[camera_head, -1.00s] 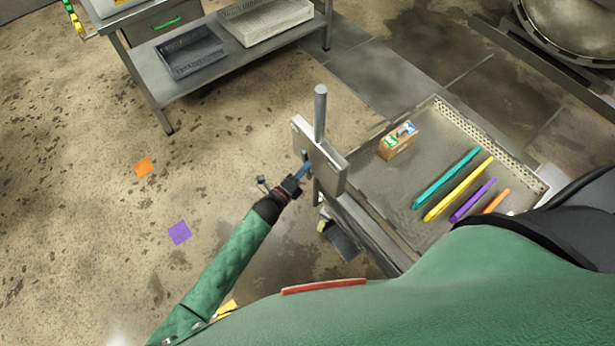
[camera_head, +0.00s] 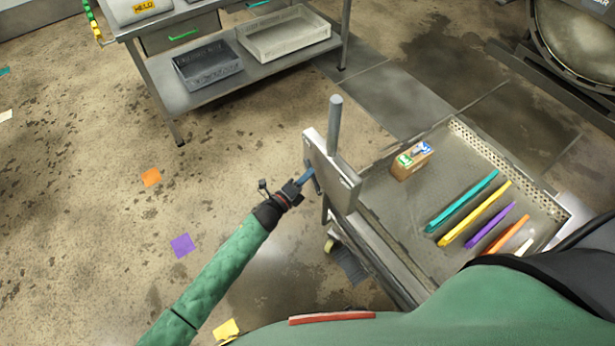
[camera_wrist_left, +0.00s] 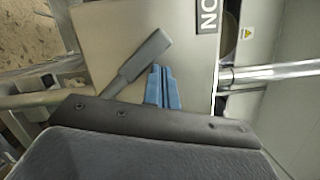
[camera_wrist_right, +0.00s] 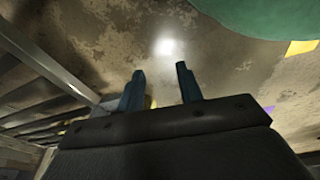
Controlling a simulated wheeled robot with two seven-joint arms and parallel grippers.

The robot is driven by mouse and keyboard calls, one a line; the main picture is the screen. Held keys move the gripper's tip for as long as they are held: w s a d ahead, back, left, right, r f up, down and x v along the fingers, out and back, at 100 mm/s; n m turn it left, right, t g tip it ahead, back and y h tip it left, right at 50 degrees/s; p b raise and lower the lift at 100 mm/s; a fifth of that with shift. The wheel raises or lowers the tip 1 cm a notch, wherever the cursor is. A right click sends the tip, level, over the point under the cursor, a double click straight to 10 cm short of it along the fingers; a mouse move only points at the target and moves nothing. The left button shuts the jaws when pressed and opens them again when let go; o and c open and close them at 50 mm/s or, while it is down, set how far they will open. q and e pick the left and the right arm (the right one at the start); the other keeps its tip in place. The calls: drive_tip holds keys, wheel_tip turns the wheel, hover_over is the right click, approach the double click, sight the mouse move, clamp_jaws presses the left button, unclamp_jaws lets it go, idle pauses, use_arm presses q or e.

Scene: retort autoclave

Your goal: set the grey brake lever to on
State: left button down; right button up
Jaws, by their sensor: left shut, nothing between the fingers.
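The grey brake lever (camera_wrist_left: 138,65) shows in the left wrist view against a pale panel (camera_head: 335,172), tilted with its thick end up and to the right. A dark sign with white letters O and N (camera_wrist_left: 208,14) is on that panel, to the right of the lever. My left gripper (camera_head: 309,178) is at the panel in the head view. Its blue fingers (camera_wrist_left: 160,70) are together and empty, just right of the lever; I cannot tell whether they touch it. In the right wrist view my right gripper (camera_wrist_right: 160,70) has its fingers apart, with nothing between them.
The panel stands at the end of a cart tray (camera_head: 400,215) with an upright grey post (camera_head: 334,125). The tray holds a small box (camera_head: 411,161) and several coloured bars (camera_head: 475,213). A shelf table (camera_head: 200,95) stands behind.

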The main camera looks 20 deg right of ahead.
drive_tip(key=shift+s+d, duration=0.1)
use_arm(q)
drive_tip(key=shift+a, duration=0.1)
use_arm(e)
drive_tip(key=shift+f, duration=0.1)
